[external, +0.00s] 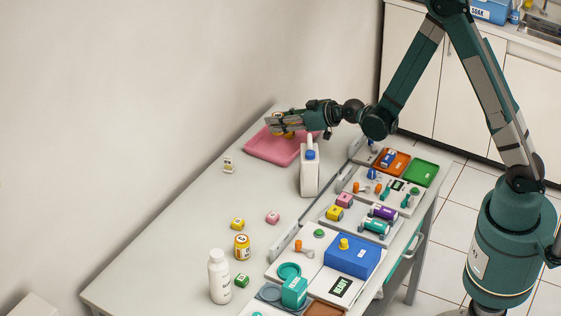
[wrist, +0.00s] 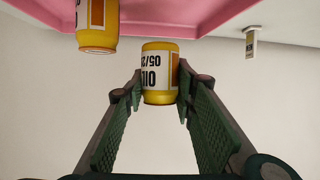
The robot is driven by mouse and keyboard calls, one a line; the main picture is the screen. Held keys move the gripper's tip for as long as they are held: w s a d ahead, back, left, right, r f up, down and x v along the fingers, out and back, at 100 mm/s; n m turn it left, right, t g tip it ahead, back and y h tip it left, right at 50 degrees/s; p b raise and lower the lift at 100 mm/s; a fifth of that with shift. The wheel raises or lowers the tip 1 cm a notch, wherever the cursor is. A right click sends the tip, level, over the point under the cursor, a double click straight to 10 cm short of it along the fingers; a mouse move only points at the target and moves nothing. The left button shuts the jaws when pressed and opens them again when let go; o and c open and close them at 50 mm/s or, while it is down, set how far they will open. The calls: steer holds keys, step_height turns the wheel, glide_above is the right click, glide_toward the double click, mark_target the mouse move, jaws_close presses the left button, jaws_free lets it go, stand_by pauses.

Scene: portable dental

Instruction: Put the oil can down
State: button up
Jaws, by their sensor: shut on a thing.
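The oil can (wrist: 158,72) is a small yellow can with a white label reading OIL, upside down in the wrist view. My gripper (wrist: 158,85) is shut on its sides, with one finger pad on each side. In the external view my gripper (external: 279,123) is over the pink tray (external: 258,152) at the back of the table, and its fingers mostly hide the can. I cannot tell whether the can touches the tray. The tray's pink edge (wrist: 190,22) shows in the wrist view.
A second yellow can (wrist: 97,30) stands close by on the tray side. A white jug (external: 309,175) stands just in front of the tray. A small white labelled item (external: 229,166) is left of it.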

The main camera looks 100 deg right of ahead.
mark_target(279, 134)
steer(key=shift+f, duration=0.9)
steer(key=shift+f, duration=0.1)
steer(key=shift+f+b, duration=0.5)
steer(key=shift+f, duration=1.5)
steer(key=shift+f, duration=0.15)
steer(key=o, duration=0.7)
steer(key=shift+c, duration=0.2)
steer(key=shift+s+a+r, duration=0.15)
steer(key=shift+r, duration=0.1)
steer(key=b+v, duration=0.1)
steer(key=v, duration=1)
steer(key=shift+s+a+r, duration=0.2)
